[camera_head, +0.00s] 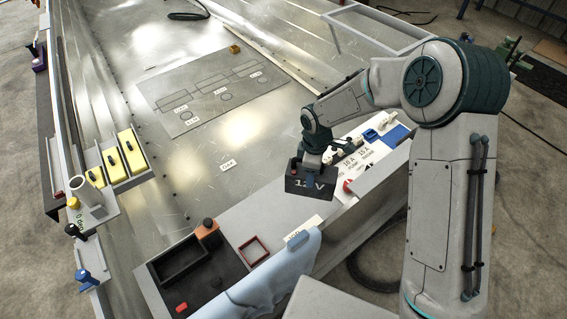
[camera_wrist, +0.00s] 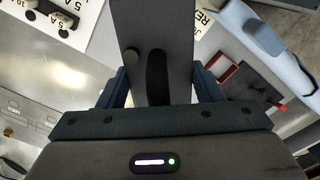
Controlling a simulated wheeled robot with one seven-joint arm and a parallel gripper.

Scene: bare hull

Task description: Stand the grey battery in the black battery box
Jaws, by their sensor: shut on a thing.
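The grey battery (camera_head: 309,184), marked 12 V, hangs from my gripper (camera_head: 312,160) above the bench edge, clear of the surface. It looks roughly upright. In the wrist view the battery (camera_wrist: 152,30) fills the space between the fingers of my gripper (camera_wrist: 155,85), which is shut on it. The black battery box (camera_head: 180,262) is an open, empty rectangular tray at the lower left of the head view, on a dark panel. The battery is to the right of the box and apart from it. The battery's underside is hidden in the wrist view.
An orange block with a dark knob (camera_head: 207,232) stands beside the box. A red frame (camera_head: 253,251) and a light blue cloth (camera_head: 262,280) lie to its right. A red piece (camera_head: 181,307) lies in front. Yellow units (camera_head: 131,150) line the left wall.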

